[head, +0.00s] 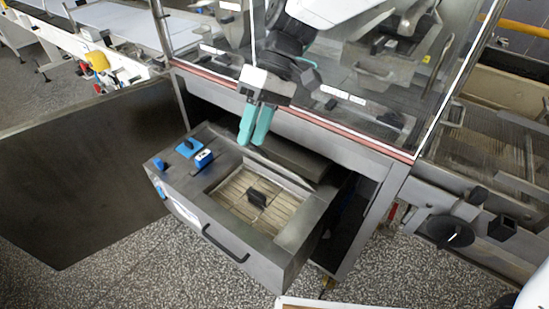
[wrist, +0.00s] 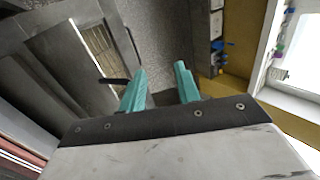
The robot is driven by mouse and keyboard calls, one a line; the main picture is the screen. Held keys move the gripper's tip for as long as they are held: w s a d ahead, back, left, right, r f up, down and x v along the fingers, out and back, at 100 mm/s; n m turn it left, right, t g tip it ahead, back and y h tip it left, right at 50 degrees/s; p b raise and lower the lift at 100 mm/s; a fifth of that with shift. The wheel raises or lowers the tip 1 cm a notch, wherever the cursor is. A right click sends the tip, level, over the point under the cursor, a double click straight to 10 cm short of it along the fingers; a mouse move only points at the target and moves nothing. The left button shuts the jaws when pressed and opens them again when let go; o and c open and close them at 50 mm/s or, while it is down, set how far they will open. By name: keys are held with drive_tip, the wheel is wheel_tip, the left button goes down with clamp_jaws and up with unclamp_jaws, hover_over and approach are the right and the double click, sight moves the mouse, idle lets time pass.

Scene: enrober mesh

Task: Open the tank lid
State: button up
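The tank (head: 290,235) is a grey metal box that projects from under the machine. Set into its top is a pale slatted panel (head: 240,212), seemingly the lid, with a black handle (head: 257,198); it lies flat in its frame. In the wrist view the slatted panel (wrist: 97,45) is at upper left, and a black handle (wrist: 112,80) shows just left of my left finger. My gripper (head: 255,125) has teal fingers pointing down, above the tank's back edge. The wrist view shows its fingers (wrist: 159,85) apart with nothing between them.
A bar handle (head: 225,246) is on the tank's front. Blue parts (head: 188,147) sit on its left top edge. A clear guard (head: 350,80) with a red lower edge stands behind. A dark panel (head: 80,165) stands open at left. Speckled floor (head: 130,270) is free in front.

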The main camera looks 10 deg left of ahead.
drive_tip(key=s+d, duration=0.5)
drive_tip(key=s, duration=0.3)
drive_tip(key=shift+s+r, duration=0.3)
drive_tip(key=shift+r, duration=0.15)
